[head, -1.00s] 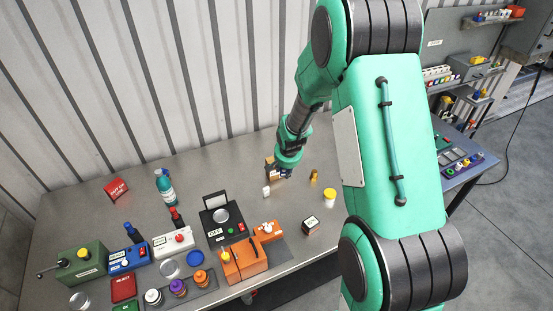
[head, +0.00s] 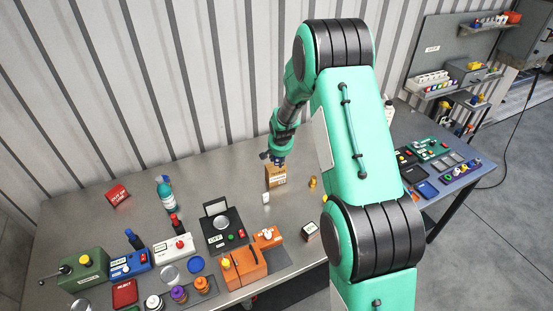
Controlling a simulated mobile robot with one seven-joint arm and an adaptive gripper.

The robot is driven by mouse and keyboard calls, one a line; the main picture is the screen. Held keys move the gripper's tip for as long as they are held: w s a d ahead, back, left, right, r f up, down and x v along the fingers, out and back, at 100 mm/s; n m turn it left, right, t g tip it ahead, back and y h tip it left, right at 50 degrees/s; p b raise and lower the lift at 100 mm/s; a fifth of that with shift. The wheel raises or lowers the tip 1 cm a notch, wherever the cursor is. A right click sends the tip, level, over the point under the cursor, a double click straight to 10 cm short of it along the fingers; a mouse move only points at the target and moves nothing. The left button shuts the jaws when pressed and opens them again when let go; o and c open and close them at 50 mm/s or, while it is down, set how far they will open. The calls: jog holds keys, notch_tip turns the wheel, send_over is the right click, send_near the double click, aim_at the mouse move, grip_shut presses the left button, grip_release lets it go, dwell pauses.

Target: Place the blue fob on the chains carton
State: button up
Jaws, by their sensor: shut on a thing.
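A small brown carton (head: 276,177) stands near the back of the grey metal table; its print is too small to read, so I cannot be sure it is the chains carton. My gripper (head: 274,161) points down at the carton's top, right above or against its back edge; whether it touches cannot be told. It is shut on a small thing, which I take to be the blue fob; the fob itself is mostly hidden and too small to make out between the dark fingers.
A white block (head: 265,198) and a small brass piece (head: 312,182) stand close to the carton. A labelled box (head: 312,231) is nearer the front. A black scale-like device (head: 222,228), bottles and switch boxes crowd the left. The corrugated wall (head: 150,80) is behind.

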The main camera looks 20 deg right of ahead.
aim_at(276, 159)
jog(key=shift+w+d+f+p, duration=0.1)
jog(key=shift+w+d+p, duration=0.15)
jog(key=shift+w, duration=0.8)
jog(key=shift+w+d+f+p, duration=0.1)
jog(key=shift+w+d, duration=0.2)
jog(key=shift+w, duration=0.7)
jog(key=shift+f+p, duration=0.45)
jog(key=shift+f, duration=1.3)
jog(key=shift+f, duration=0.2)
jog(key=o, duration=0.9)
jog(key=shift+r, duration=0.2)
jog(key=shift+b+v, duration=1.05)
jog(key=shift+v, duration=4.95)
